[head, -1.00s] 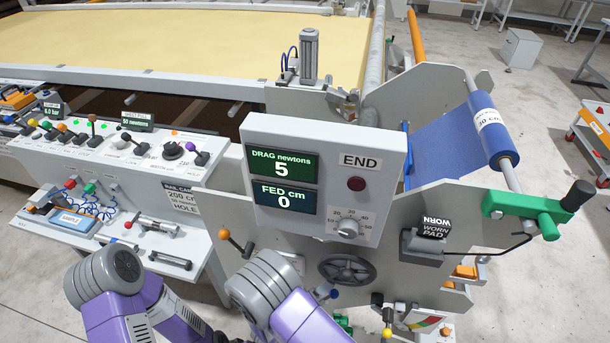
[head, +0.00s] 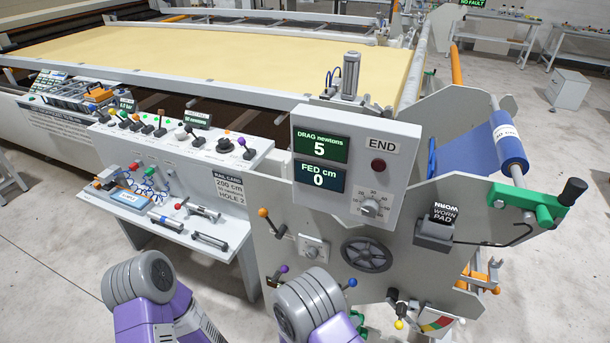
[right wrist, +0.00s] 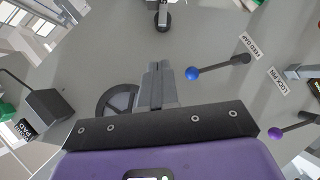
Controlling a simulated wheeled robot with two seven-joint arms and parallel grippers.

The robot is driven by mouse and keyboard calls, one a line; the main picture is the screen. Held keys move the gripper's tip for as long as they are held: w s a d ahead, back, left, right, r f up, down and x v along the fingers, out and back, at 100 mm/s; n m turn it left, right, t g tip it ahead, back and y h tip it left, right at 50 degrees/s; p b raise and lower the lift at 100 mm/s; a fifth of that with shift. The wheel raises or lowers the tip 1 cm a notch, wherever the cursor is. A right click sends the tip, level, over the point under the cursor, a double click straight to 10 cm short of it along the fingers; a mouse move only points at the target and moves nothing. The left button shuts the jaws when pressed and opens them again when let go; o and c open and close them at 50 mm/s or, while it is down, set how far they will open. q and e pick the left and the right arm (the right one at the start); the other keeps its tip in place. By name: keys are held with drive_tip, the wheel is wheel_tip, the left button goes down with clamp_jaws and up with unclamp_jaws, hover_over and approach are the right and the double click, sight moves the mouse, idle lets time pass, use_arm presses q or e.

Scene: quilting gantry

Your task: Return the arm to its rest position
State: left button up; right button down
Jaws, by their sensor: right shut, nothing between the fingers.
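My right gripper (right wrist: 160,70) shows in the right wrist view, its two grey fingers together with nothing between them. It points at the grey end panel (right wrist: 200,25), in front of part of the handwheel (right wrist: 115,98); I cannot tell how far off the panel is. In the head view my two purple arms (head: 160,315) rise from the bottom edge with grey joints; the right one (head: 310,300) is in front of the machine's end panel. I cannot make out either gripper there. My left gripper is in neither view.
A blue-knobbed lever (right wrist: 193,73) is right of the fingers, and a purple-knobbed one (right wrist: 275,132) lower right. The display box (head: 352,170) reads drag 5, fed 0. The control bench (head: 185,150) is at left, the blue roll (head: 495,145) at right. Floor (head: 45,230) is clear at lower left.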

wheel_tip(320, 180, down, 10)
drive_tip(key=s+m+g+y, duration=0.2)
drive_tip(key=m+g+y, duration=0.15)
drive_tip(key=y, duration=0.45)
drive_tip(key=s+a+m+g+y, duration=0.2)
drive_tip(key=s+g+y, duration=0.3)
drive_tip(key=s, duration=0.6)
drive_tip(key=shift+a+y, duration=0.55)
drive_tip(key=shift+y, duration=0.35)
drive_tip(key=shift+r, duration=0.1)
